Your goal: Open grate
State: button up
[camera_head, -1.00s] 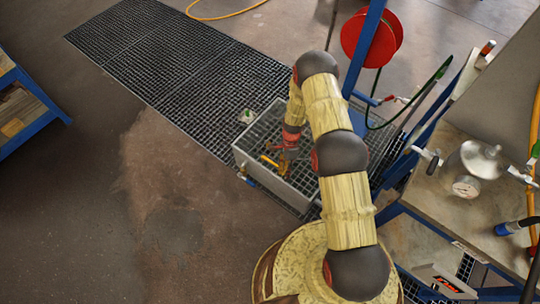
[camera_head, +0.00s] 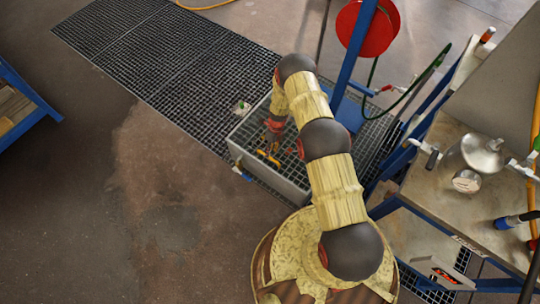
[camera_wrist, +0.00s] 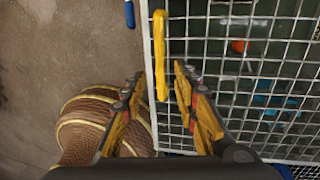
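The grate (camera_wrist: 217,72) is a pale wire mesh over a metal box (camera_head: 285,185); in the wrist view it looks shut. A yellow handle (camera_wrist: 159,35) runs along the grate's left edge. My gripper (camera_wrist: 159,74) is open. Its two yellow and black fingers are on either side of the handle's near end, with visible gaps at both sides. Whether the fingers are down at the handle's height is hard to tell. In the head view, my arm reaches over the box and its tip hides part of the grate.
An orange thing (camera_wrist: 239,45) and blue things (camera_wrist: 270,88) show below the mesh. A blue valve lever (camera_head: 242,174) sticks out of the box's side. A blue frame with a red reel (camera_head: 366,30) and a workbench (camera_head: 425,185) stand at right.

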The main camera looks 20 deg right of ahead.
jog(key=shift+s+a+f+b, duration=0.1)
jog(key=shift+f+b, duration=0.1)
jog(key=shift+f, duration=0.5)
jog(key=shift+s+a+f+b, duration=0.1)
jog(key=shift+a+f+b, duration=0.05)
jog(key=shift+f, duration=0.6)
jog(key=shift+a+f+b, duration=0.1)
jog(key=shift+f+b, duration=0.1)
jog(key=shift+f, duration=0.5)
jog(key=shift+c, duration=0.2)
jog(key=c, duration=0.7)
grip_shut()
